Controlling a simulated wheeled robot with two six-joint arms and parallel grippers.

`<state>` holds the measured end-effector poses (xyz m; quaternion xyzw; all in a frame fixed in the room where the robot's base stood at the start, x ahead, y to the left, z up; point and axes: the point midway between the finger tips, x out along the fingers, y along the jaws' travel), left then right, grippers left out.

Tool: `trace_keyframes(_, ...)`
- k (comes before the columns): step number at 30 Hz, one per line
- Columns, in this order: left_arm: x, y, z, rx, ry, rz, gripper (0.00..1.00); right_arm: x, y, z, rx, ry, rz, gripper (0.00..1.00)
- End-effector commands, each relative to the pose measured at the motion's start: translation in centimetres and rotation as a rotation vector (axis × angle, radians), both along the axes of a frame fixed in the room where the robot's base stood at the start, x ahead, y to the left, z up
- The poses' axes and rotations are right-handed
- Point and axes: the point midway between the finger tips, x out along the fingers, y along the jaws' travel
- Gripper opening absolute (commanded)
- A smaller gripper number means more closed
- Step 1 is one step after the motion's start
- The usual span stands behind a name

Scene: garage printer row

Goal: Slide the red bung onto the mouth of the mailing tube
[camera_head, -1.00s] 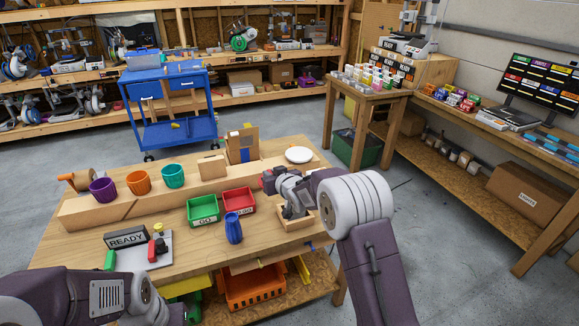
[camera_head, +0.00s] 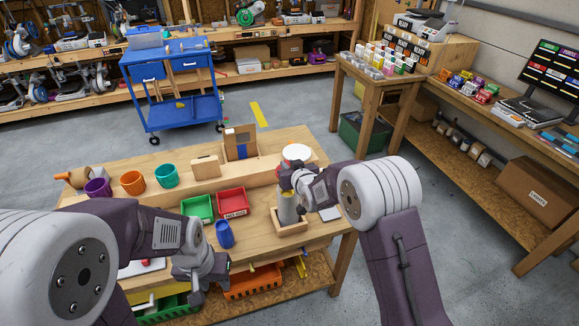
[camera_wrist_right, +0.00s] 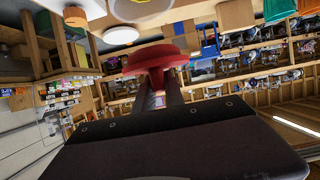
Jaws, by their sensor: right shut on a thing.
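The red bung (camera_wrist_right: 155,60) is held between the fingertips of my right gripper (camera_wrist_right: 155,85) in the right wrist view. In the head view my right gripper (camera_head: 288,172) is above the mailing tube (camera_head: 288,210), a pale upright cylinder standing in a square wooden holder (camera_head: 290,226). The gripper hides the tube's mouth there. In the right wrist view a round pale rim, apparently the tube's mouth, lies at the top edge, apart from the bung in the picture. My left gripper (camera_head: 203,283) hangs at the table's front edge; its finger opening is unclear.
Green tray (camera_head: 197,208), red tray (camera_head: 232,202) and blue cup (camera_head: 225,235) stand left of the tube.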

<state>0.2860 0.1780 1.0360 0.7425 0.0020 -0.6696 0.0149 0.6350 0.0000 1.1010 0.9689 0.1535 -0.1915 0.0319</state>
Motion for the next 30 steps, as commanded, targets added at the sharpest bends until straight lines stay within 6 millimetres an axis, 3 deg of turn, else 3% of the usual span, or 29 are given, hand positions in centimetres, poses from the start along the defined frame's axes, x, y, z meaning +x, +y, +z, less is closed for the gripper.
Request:
trace_keyframes(12,0.0,0.0,-4.3,0.000,0.000,0.000,0.36,0.0,0.0,-4.6,0.000,0.001,0.000,0.00)
trace_keyframes(30,0.0,0.0,-4.6,0.000,0.000,0.000,0.36,0.0,0.0,-4.9,0.000,0.000,0.000,0.00)
